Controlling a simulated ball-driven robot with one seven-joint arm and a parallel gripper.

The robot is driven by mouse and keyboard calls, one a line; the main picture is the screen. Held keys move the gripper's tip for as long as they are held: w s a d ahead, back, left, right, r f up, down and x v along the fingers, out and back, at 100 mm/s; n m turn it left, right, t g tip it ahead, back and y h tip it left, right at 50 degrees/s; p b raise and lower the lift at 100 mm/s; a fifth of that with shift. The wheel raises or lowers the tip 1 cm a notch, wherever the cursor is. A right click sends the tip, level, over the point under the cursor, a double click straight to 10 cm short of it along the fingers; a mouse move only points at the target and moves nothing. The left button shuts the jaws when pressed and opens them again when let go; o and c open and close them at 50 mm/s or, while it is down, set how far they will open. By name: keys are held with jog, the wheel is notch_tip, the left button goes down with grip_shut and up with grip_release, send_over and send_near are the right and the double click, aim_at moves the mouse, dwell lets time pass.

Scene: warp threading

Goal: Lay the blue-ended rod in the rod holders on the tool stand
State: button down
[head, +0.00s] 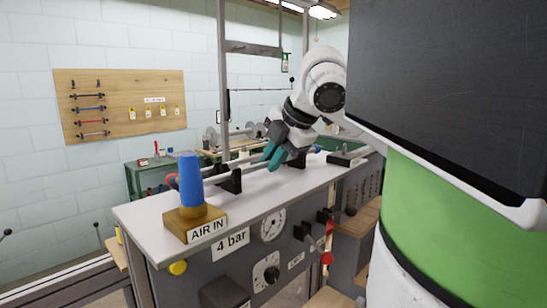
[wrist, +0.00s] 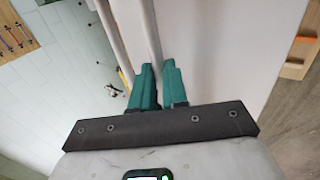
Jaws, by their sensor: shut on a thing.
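The tool stand (head: 140,213) has a pale top with two black rod holders, one at the left (head: 231,182) and one at the right (head: 298,160). My gripper (head: 272,158) is low over the top between them, its teal fingers shut on a slim grey rod (head: 252,168). A small blue part (head: 317,148) shows past the right holder, in line with the rod. In the wrist view the fingers (wrist: 157,88) close around the rod (wrist: 147,35). Whether the rod touches the holders cannot be told; the fingers hide its middle.
A blue cylinder (head: 189,180) on a wooden block marked AIR IN stands at the stand's near left corner. A second pale bar (wrist: 110,30) runs beside the rod. A wooden board (head: 120,104) with several coloured rods hangs on the wall. A green table (head: 140,172) stands behind.

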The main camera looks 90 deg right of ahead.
jog(key=c, duration=1.1)
grip_release()
jog(key=v, duration=1)
jog(key=shift+s+a+r, duration=0.15)
jog(key=shift+r, duration=0.15)
